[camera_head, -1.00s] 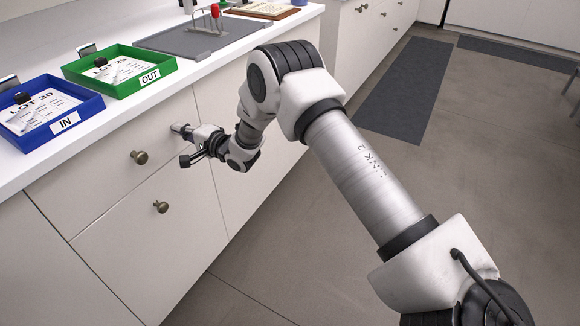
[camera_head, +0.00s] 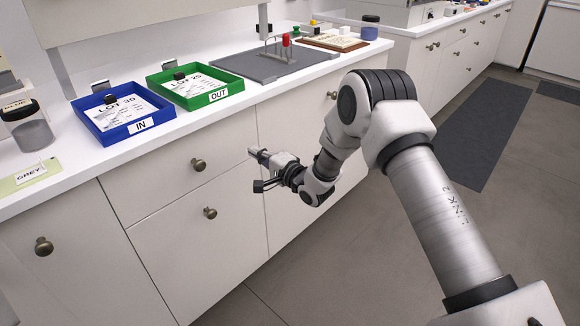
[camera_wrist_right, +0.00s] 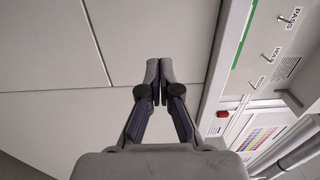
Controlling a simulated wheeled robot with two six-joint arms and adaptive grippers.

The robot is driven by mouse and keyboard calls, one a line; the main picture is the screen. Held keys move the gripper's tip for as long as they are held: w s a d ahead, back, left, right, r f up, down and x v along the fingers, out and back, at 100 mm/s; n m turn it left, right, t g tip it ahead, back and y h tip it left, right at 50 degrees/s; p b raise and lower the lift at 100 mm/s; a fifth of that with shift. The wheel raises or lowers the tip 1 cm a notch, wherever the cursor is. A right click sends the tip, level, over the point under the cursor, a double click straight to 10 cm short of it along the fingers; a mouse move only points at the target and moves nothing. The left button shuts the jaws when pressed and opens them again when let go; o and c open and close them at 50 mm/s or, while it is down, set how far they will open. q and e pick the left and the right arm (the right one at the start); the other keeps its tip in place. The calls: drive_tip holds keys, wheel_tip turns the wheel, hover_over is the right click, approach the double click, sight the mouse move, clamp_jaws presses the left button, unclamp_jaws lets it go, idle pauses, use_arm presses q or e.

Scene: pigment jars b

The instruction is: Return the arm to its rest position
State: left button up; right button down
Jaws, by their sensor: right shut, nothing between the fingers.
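My right arm comes in from the lower right of the head view. Its gripper (camera_head: 258,170) is in front of the white drawer fronts, below the counter edge, and holds nothing. In the right wrist view the two fingers (camera_wrist_right: 159,72) meet at their tips, with pale cabinet panels (camera_wrist_right: 60,50) behind them. My left gripper is not in either view.
On the white counter stand a blue IN tray (camera_head: 92,127), a green OUT tray (camera_head: 160,84), a grey jar (camera_head: 28,128) and a grey mat (camera_head: 245,66) with a small rack. Drawer knobs (camera_head: 198,164) stick out near the gripper. Open floor (camera_head: 330,270) lies below the arm.

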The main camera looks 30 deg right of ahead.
drive_tip(key=v, duration=0.6)
drive_tip(key=s+a+f+n+g+h, duration=0.1)
drive_tip(key=s+a+f+g, duration=0.25)
drive_tip(key=s+f, duration=0.5)
drive_tip(key=s+a+f+g+h, duration=0.15)
drive_tip(key=s+f+g, duration=0.35)
drive_tip(key=f, duration=0.7)
drive_tip(key=s+f+n+g+h, duration=0.1)
drive_tip(key=s+f+n+g, duration=0.2)
drive_tip(key=s, duration=0.6)
drive_tip(key=s+f+n+g+h, duration=0.15)
drive_tip(key=s+f, duration=0.35)
drive_tip(key=s, duration=0.5)
drive_tip(key=s+d+n+g+h, duration=0.1)
drive_tip(key=s+d+n+g, duration=0.25)
drive_tip(key=s+n, duration=0.45)
use_arm(q)
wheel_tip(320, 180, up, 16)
drive_tip(key=p, duration=1.5)
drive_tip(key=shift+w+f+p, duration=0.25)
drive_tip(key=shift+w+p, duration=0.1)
drive_tip(key=shift+p, duration=0.05)
use_arm(e)
wheel_tip(320, 180, up, 16)
drive_tip(key=s, duration=0.1)
drive_tip(key=shift+s+a+g, duration=0.25)
drive_tip(key=shift+a+g, duration=0.1)
drive_tip(key=shift+a, duration=0.1)
